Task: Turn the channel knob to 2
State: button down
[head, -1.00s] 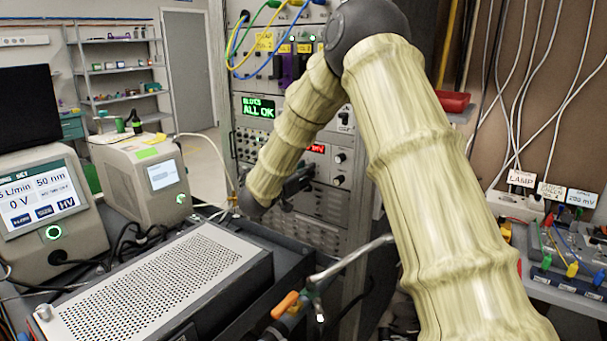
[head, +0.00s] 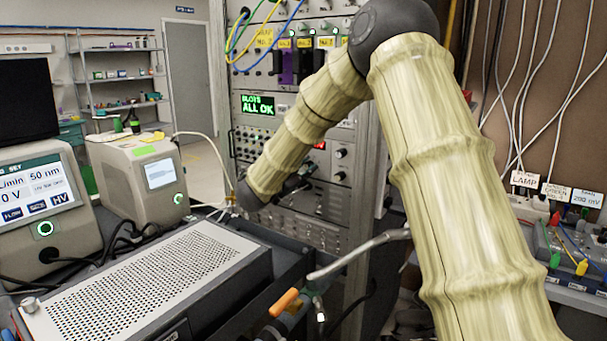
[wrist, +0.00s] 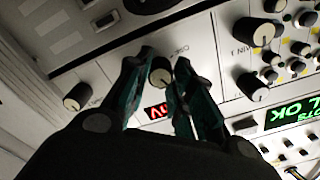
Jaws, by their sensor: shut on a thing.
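In the wrist view, my gripper (wrist: 165,62) is shut on a small dark round knob (wrist: 160,72) with a pale face. One dark teal finger lies on each side of it. The printed label beside the knob is too small to read surely, and I cannot tell the knob's setting. A red-lit display (wrist: 157,111) shows between the fingers, partly hidden. In the head view, my gripper (head: 292,186) is at the rack front, largely hidden behind my forearm, and the held knob cannot be made out there.
Other knobs sit close by on the panel, one at left (wrist: 78,97) and larger ones at right (wrist: 262,30). A green display (head: 257,105) reads ALL OK. A perforated grey box (head: 150,280) stands in front of the rack, with an orange-tipped lever (head: 285,302) beside it.

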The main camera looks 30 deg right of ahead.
jog(key=shift+f, duration=0.15)
dwell(0.4)
jog(key=c, duration=1.2)
grip_release()
jog(key=shift+s, duration=0.1)
jog(key=v, duration=1.2)
